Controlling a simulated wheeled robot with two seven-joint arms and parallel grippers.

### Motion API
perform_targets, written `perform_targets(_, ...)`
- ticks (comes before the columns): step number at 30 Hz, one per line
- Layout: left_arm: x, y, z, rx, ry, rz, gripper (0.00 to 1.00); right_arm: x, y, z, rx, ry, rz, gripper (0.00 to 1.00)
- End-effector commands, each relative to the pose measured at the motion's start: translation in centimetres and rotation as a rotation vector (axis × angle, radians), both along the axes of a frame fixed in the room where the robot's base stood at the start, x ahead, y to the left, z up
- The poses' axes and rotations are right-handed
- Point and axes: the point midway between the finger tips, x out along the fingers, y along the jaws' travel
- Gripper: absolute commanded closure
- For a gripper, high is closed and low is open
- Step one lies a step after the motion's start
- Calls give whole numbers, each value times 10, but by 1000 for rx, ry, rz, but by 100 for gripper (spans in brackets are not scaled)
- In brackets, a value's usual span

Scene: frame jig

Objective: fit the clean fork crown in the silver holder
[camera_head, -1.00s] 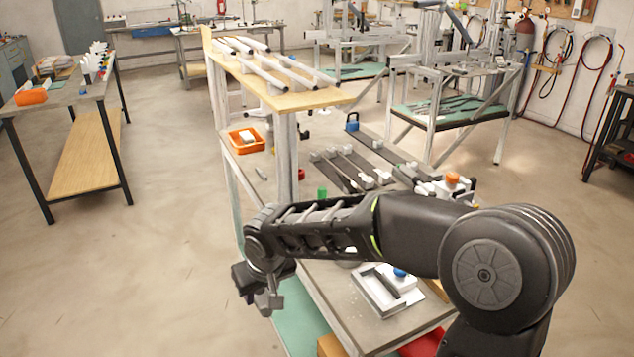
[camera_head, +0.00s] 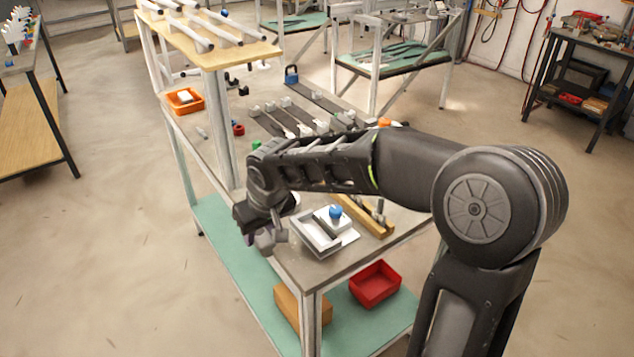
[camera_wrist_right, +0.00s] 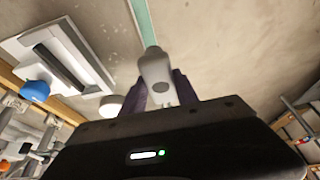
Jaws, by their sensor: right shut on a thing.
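My right gripper (camera_head: 258,232) is shut on a grey metal part, apparently the fork crown (camera_head: 268,241), beside the near left edge of the bench. The right wrist view shows the fork crown (camera_wrist_right: 157,78) between the dark fingers (camera_wrist_right: 160,92), its rounded end pointing away from the gripper. I cannot tell from its surface whether it is clean. Silver-grey clamps and rails (camera_head: 290,118) stand farther back on the bench, partly behind my right arm. I cannot tell which piece is the silver holder. My left gripper is out of view.
A pale rectangular tray (camera_head: 310,241) with a blue-knobbed piece (camera_head: 336,212) lies on the bench just right of the gripper. A wooden block with metal pegs (camera_head: 364,218) is beyond it. A red bin (camera_head: 375,284) sits on the lower shelf. Open floor lies left.

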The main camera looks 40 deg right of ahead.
Motion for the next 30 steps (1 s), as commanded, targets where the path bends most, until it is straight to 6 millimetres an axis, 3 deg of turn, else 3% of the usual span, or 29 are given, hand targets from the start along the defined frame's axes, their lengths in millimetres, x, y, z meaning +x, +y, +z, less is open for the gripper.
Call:
perform_targets(1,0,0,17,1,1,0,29,-4,-21,22,2,-2,-15,100)
perform_targets(6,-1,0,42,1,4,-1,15,-23,-79,63,2,-4,-21,100)
perform_targets(11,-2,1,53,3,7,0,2,-38,-111,83,-2,-9,-17,100)
perform_targets(30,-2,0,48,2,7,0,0,-41,-117,79,-5,-11,-10,100)
